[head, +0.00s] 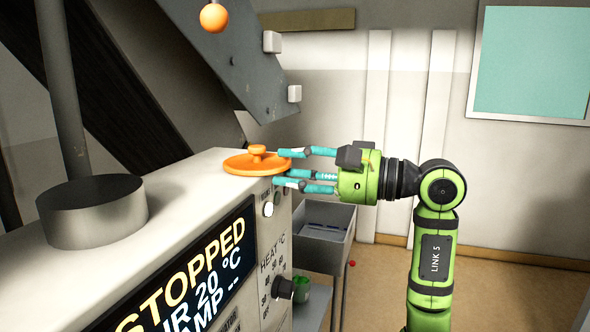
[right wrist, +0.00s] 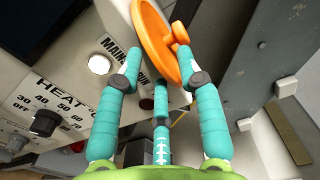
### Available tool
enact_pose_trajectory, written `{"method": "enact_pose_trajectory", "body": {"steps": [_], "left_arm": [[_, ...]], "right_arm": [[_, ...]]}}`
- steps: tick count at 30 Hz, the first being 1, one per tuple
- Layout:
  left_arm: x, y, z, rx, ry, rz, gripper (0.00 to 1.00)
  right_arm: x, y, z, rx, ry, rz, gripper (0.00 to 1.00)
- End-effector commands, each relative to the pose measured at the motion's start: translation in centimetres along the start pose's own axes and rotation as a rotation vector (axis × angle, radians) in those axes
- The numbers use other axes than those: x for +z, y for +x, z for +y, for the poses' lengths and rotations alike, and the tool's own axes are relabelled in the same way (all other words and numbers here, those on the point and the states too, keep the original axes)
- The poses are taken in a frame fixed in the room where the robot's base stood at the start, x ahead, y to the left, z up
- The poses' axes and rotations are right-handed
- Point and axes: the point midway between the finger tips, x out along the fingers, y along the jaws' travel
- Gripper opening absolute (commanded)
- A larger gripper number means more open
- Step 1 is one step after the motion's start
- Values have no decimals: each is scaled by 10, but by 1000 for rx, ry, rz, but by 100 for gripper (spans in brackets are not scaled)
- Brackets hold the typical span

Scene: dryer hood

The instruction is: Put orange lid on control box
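The orange lid (head: 243,164), a flat disc with a small knob, is at the right end of the control box's top and reaches over its front edge. The control box (head: 180,205) is a pale cabinet with a display reading "STOPPED". My right gripper (head: 283,168) comes from the right with its fingers spread, the upper fingertip at the lid's rim and the lower fingers below it. In the right wrist view the lid (right wrist: 152,38) stands edge-on between the fingertips; contact is unclear. My left gripper is not in view.
A slanted grey panel (head: 225,55) and an orange ball (head: 213,17) hang above. A grey bin (head: 325,235) is below the gripper. The heat knob (head: 284,287) is on the box's front. Open floor lies right.

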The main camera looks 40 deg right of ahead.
Motion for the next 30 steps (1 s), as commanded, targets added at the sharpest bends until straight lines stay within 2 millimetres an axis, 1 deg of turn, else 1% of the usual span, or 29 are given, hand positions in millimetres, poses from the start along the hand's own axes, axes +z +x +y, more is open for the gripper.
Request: {"method": "enact_pose_trajectory", "body": {"steps": [2, 3, 5, 9, 13, 18, 21, 22, 23, 24, 26, 30], "left_arm": [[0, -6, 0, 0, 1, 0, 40], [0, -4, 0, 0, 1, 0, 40], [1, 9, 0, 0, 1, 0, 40], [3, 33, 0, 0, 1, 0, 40], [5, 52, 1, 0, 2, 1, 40], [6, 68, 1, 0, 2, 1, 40], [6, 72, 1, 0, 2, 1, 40], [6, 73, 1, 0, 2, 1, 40], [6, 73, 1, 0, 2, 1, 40], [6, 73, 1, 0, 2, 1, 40], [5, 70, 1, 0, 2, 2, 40], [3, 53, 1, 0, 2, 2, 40]], "right_arm": [[0, 0, -5, -1, 0, 0, 37], [0, -2, -3, 0, 0, 1, 37], [-1, -12, 3, 1, -3, 4, 37], [-1, -42, 5, 0, -4, 7, 37], [-1, -71, 5, 0, -3, 5, 37], [0, -102, 2, -1, -2, 4, 37], [0, -113, 0, 0, -1, 3, 37], [0, -115, 0, 0, 0, 3, 29], [0, -117, -1, 1, 1, 1, 17], [1, -118, -3, 4, 5, -2, 1], [3, -117, -9, 15, 20, -10, 0], [14, -104, -31, 95, 125, -39, 0]]}}
